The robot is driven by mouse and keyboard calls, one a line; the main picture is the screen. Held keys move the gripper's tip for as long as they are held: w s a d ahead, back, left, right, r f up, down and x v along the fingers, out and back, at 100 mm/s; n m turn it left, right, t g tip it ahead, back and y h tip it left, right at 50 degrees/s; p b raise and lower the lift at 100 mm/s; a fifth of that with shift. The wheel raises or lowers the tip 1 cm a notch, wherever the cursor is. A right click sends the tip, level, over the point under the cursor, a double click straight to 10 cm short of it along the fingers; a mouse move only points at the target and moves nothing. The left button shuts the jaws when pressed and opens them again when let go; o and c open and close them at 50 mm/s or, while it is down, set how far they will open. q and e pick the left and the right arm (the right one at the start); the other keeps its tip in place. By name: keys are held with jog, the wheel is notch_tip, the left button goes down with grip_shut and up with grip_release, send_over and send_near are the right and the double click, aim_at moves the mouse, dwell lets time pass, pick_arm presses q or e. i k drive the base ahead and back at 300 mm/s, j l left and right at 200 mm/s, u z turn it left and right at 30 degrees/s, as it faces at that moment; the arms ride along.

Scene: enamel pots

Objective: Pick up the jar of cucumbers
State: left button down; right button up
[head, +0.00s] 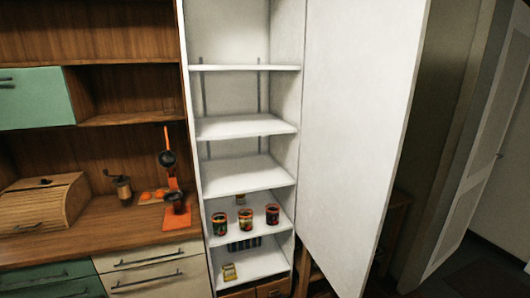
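Three small jars stand upright in a row on a shelf (222,204) of the tall open white cupboard: a left jar (219,223), a middle jar (246,219) and a right jar (272,214). All look dark with reddish and greenish colours. They are too small for me to tell which holds cucumbers. A smaller pale brown item (240,199) stands behind them. Neither of my grippers is in view.
The white cupboard door (360,120) stands wide open on the right. The shelf below holds a yellow item (229,272) and a dark slatted object (244,243). Upper shelves are empty. On the left counter stand a bread box (45,208), a grinder (121,188) and an orange device (177,216).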

aim_at(220, 225)
jog(key=i+l+u, duration=0.2)
jog(key=l, duration=0.3)
jog(key=i+l+u, duration=0.15)
jog(key=l, duration=0.35)
jog(key=i+l+u, duration=0.2)
jog(key=l, duration=0.35)
jog(key=i+l+u, duration=0.2)
jog(key=l, duration=0.35)
jog(key=l+u, duration=0.15)
jog(key=l, duration=0.45)
jog(key=i+l+u, duration=0.2)
jog(key=l, duration=0.4)
jog(key=k+j, duration=0.15)
jog(key=j, duration=0.2)
jog(key=k+j, duration=0.1)
jog(key=j, duration=0.2)
jog(key=k+j, duration=0.15)
jog(key=j, duration=0.2)
